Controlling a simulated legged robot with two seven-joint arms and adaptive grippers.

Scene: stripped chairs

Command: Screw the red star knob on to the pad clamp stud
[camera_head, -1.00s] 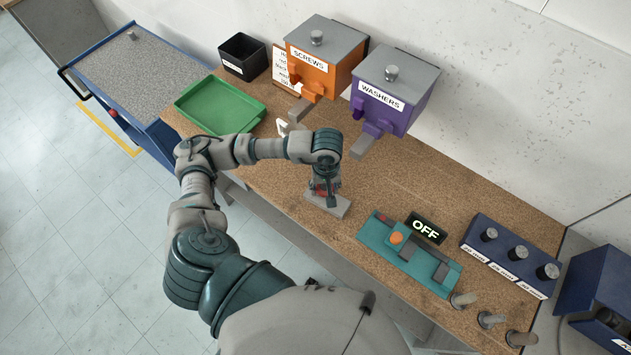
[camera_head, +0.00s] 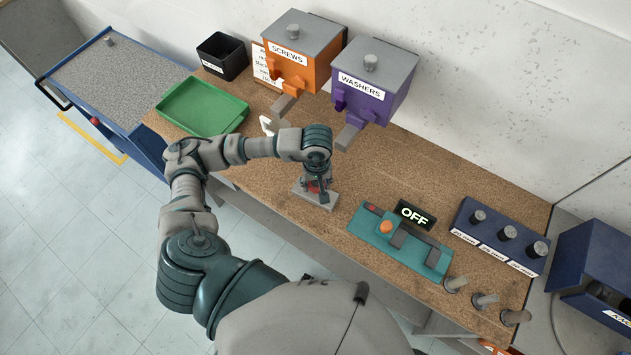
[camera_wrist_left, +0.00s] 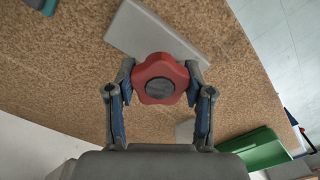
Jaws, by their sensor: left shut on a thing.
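The red star knob (camera_wrist_left: 160,63) has a dark grey round centre and sits between the fingers of my left gripper (camera_wrist_left: 160,76) in the left wrist view. The fingers are shut on its two sides. In the head view my left gripper (camera_head: 317,184) points down over the light grey base of the pad clamp (camera_head: 327,203), near the bench's front edge. The base also shows as a pale block behind the knob in the wrist view (camera_wrist_left: 135,28). The stud is hidden, so I cannot tell whether the knob touches it. My right gripper is not in view.
A teal fixture (camera_head: 372,238) with an OFF display (camera_head: 413,216) stands to the right on the bench. Behind are the orange screws bin (camera_head: 312,75), the purple washers bin (camera_head: 395,104) and a green tray (camera_head: 238,119). Bare bench (camera_head: 440,185) lies between the washers bin and the fixture.

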